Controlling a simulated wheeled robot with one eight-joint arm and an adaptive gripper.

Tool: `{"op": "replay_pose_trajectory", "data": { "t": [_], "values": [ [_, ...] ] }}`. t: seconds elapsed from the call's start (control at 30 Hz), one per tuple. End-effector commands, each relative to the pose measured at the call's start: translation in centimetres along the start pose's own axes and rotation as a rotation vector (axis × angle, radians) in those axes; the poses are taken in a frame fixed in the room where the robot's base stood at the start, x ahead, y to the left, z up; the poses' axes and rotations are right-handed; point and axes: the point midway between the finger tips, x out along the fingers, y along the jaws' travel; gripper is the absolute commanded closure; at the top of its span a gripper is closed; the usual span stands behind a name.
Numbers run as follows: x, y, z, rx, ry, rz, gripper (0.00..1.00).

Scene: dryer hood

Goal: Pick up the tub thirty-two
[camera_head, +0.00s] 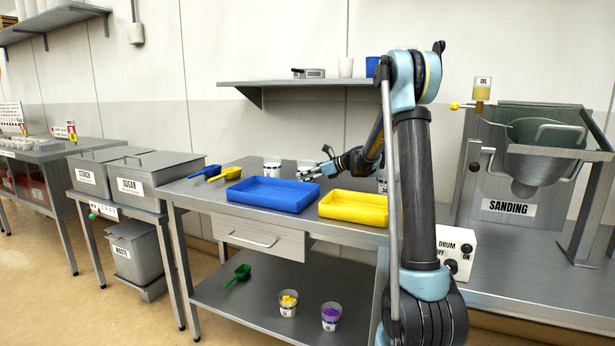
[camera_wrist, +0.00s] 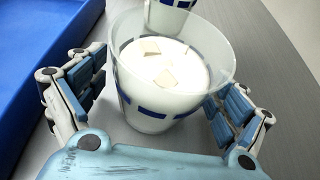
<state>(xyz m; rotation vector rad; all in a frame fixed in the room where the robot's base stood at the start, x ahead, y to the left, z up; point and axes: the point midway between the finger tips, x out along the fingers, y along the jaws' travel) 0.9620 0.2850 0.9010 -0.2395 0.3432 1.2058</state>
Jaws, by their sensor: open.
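A clear tub (camera_wrist: 150,105) with a band of blue dashes, white contents and a few pale square pieces on top stands upright between the fingers of my gripper (camera_wrist: 165,85) in the wrist view. The fingers are open, one on each side of it. I cannot tell whether either touches it. No number is readable on it. A second, similar tub (camera_wrist: 170,14) stands just behind it. In the head view my gripper (camera_head: 322,170) is low over the back of the steel table, and a tub (camera_head: 272,167) stands to its left.
A blue tray (camera_head: 272,195) and a yellow tray (camera_head: 353,208) lie at the table's front. Yellow and blue scoops (camera_head: 225,173) lie at its left. Another tub (camera_head: 382,184) stands by my arm. A wall shelf (camera_head: 300,83) hangs above.

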Motion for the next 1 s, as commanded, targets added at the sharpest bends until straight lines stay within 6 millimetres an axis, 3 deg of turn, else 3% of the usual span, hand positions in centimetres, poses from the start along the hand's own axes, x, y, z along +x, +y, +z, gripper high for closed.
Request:
{"op": "replay_pose_trajectory", "data": {
  "t": [0.03,0.3,0.67,0.77,1.0],
  "values": [
    [0.0,0.0,0.0,0.0,0.0,0.0,0.08],
    [0.0,0.0,0.0,0.0,0.0,0.0,0.66],
    [-0.1,0.0,0.2,0.0,0.0,0.001,0.66],
    [-0.4,0.0,1.0,0.0,0.0,0.001,0.66],
    [-2.0,0.1,4.8,0.0,0.0,0.001,0.66]
  ]
}}
